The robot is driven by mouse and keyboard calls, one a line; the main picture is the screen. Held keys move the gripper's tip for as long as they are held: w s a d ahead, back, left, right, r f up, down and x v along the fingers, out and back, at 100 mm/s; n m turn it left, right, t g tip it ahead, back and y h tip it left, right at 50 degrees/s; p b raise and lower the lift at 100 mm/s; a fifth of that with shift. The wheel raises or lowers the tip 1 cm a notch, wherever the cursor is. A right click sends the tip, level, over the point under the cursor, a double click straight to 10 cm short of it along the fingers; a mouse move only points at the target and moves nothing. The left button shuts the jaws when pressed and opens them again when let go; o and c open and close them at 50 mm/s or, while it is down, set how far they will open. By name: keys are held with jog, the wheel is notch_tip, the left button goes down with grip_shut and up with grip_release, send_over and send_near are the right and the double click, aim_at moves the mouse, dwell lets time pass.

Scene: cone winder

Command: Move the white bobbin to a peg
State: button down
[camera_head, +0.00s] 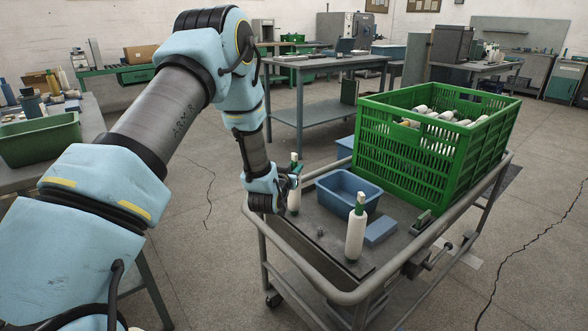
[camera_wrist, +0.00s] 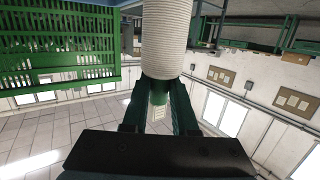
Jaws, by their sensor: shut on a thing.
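My gripper (camera_head: 293,180) is at the left end of the trolley and is shut on the green neck of a white bobbin (camera_head: 293,201). The bobbin is upright with its white body below the fingers. In the wrist view the white bobbin (camera_wrist: 165,40) shows large, with the fingers of my gripper (camera_wrist: 158,98) on either side of its green end. I cannot tell whether its base touches the trolley top. A second white bobbin (camera_head: 355,233) with a green top stands upright at the trolley's near edge. A small grey stub (camera_head: 320,231), possibly a peg, shows between the two bobbins.
The trolley (camera_head: 312,262) has a raised grey rail. On it are a blue bin (camera_head: 338,202), a blue block (camera_head: 380,231) and a large green crate (camera_head: 405,150) with several bobbins. A table with a green tub (camera_head: 40,143) stands left. Open floor lies between.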

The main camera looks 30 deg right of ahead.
jog(key=shift+f+b, duration=0.3)
jog(key=shift+f, duration=0.05)
jog(key=c, duration=0.6)
grip_release()
jog(key=shift+s, duration=0.1)
jog(key=b+v, duration=0.1)
jog(key=v, duration=0.9)
jog(key=shift+s+a+r, duration=0.1)
jog(key=shift+s+a, duration=0.1)
jog(key=shift+a, duration=0.1)
